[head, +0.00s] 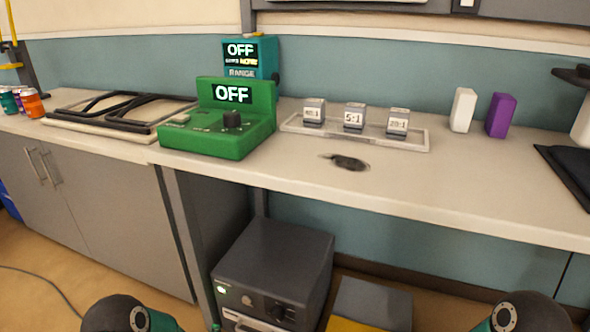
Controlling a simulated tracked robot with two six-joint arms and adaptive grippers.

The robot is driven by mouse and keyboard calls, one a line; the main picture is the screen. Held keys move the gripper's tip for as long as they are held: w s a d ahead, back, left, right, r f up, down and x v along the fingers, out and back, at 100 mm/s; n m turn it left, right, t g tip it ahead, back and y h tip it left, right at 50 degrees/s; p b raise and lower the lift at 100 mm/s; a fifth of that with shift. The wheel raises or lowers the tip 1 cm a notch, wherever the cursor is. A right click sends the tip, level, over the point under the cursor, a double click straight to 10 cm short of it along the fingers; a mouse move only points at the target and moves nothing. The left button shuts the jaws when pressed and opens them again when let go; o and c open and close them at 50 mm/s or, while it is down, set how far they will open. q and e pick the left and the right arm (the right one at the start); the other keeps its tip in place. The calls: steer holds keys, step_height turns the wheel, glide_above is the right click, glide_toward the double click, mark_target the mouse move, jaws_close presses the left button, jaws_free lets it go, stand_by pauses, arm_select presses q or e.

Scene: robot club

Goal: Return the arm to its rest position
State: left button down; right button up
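Neither gripper shows in the head view. Only a dark, rounded link with teal parts of my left arm (125,314) shows at the bottom left edge. A similar link of my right arm (522,313) shows at the bottom right edge. Both are low, in front of the counter (440,190) and below its top, apart from everything on it. The rest of both arms is out of the picture, so what the grippers hold cannot be seen.
On the counter stand a green device (222,135) reading OFF, a teal device (262,60) behind it, a tray (290,125) with three labelled blocks, a white block (463,110) and a purple block (500,116). A dark grey box (275,265) stands below.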

arm_select(q)
steer(key=s+d+f+m+g+h, duration=0.15)
steer(key=s+d+m+g, duration=0.3)
steer(key=s, duration=0.55)
steer(key=s+d+f+m+g+h, duration=0.1)
steer(key=s+d+m+g+h, duration=0.2)
steer(key=s+m, duration=0.5)
steer(key=s+d+f+m+g+h, duration=0.1)
steer(key=s+d+m+g+h, duration=0.2)
steer(key=s, duration=0.9)
step_height(320, 180, up, 37)
steer(key=p, duration=3.6)
steer(key=shift+w+d+f+p, duration=0.2)
steer(key=shift+w+p, duration=0.1)
steer(key=shift+w, duration=0.1)
